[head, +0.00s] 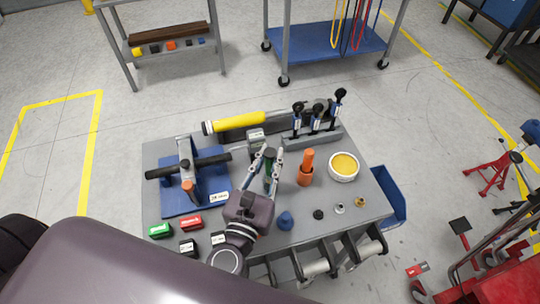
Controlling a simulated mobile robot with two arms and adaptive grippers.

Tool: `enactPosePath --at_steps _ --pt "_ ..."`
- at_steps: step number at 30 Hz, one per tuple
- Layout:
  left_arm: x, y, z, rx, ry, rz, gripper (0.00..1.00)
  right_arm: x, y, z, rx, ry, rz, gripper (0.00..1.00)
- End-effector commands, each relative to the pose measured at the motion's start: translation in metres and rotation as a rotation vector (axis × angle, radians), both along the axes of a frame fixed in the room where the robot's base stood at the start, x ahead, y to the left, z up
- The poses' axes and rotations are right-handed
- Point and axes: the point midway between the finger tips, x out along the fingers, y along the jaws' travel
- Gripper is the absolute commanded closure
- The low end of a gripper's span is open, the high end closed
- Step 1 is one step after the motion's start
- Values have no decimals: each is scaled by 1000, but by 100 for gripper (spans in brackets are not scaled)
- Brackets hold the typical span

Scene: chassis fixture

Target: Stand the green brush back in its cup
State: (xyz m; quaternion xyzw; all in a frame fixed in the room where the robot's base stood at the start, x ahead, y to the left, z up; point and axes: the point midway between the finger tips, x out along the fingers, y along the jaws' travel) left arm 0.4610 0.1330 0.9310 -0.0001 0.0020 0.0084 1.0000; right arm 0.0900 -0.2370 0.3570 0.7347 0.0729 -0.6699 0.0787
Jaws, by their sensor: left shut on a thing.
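My left gripper (268,157) is over the middle of the grey bench top, its fingers pointing toward the back. It is shut on a dark green upright thing (270,174), which I take to be the green brush. The fingers and gripper body hide much of it. I cannot tell whether a cup is around its lower end. An orange brush (307,158) stands upright in an orange cup (305,177) just to the right. My right gripper is not in view.
A white tub (344,167) with yellow contents stands right of the orange cup. Black-handled clamps (316,119) and a yellow tube (235,122) are behind. A blue fixture (194,197) is at left. Small blocks and knobs line the front edge (286,221).

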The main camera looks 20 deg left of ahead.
Motion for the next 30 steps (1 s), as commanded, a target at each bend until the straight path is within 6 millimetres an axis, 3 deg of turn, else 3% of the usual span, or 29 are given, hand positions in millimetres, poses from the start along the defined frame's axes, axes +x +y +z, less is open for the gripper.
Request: enactPosePath --at_steps 11,12,17,30 --pt "0 0 -6 0 0 -1 100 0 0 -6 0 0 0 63" --pt "0 0 -6 0 0 -1 80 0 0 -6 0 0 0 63" --pt "0 0 -6 0 0 -1 63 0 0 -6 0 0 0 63" --pt "0 0 -6 0 0 -1 62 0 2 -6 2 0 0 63"
